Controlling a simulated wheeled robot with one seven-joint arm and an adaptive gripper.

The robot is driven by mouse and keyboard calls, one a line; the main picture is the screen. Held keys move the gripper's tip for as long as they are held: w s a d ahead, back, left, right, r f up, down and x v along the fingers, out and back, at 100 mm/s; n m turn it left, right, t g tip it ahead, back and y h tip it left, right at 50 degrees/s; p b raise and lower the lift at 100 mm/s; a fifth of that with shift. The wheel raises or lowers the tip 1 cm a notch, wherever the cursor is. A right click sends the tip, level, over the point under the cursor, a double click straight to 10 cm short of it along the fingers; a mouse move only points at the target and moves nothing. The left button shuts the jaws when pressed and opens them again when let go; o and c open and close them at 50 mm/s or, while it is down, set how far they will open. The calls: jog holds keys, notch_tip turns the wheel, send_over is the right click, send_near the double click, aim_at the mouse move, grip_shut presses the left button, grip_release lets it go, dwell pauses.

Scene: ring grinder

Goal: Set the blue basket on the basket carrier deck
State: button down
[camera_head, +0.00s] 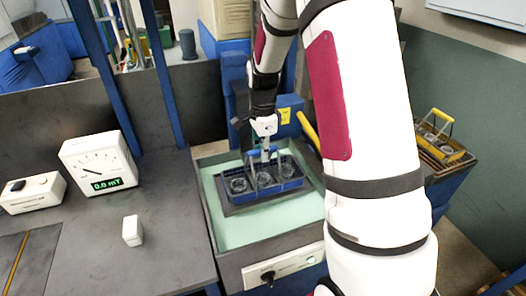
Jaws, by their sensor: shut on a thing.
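The blue basket (279,187) is in the middle of the view, inside a tank with a pale green interior. A dark flat plate (232,209) shows under and around the basket. It may be the basket carrier deck. I cannot tell whether the basket touches it or hangs just above it.
The pale green tank (236,238) has a grey rim and a front control panel (285,268). A yellow basket (452,157) with rings stands on a dark stand at right. A meter (99,163) and small white boxes stand on the grey bench at left. Blue posts rise behind it.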

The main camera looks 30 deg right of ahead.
jog(key=c, duration=1.6)
grip_release()
jog(key=shift+f, duration=0.1)
notch_tip(320, 180, up, 12)
jog(key=b, duration=0.1)
jog(key=s+a+r+n+t, duration=0.3)
jog(key=s+a+r+n, duration=0.5)
jog(key=s+r+n, duration=0.15)
jog(key=shift+s+a+n+t, duration=0.45)
jog(key=shift+s+a+n, duration=0.45)
jog(key=shift+s+n, duration=1.15)
jog(key=shift+s+a+n+t, duration=0.4)
jog(key=shift+s+a+n, duration=0.85)
jog(key=shift+s, duration=1.2)
jog(key=shift+s+a+n+t, duration=0.45)
jog(key=shift+s+a+n, duration=0.15)
jog(key=shift+s+n, duration=1.55)
jog(key=shift+s, duration=0.1)
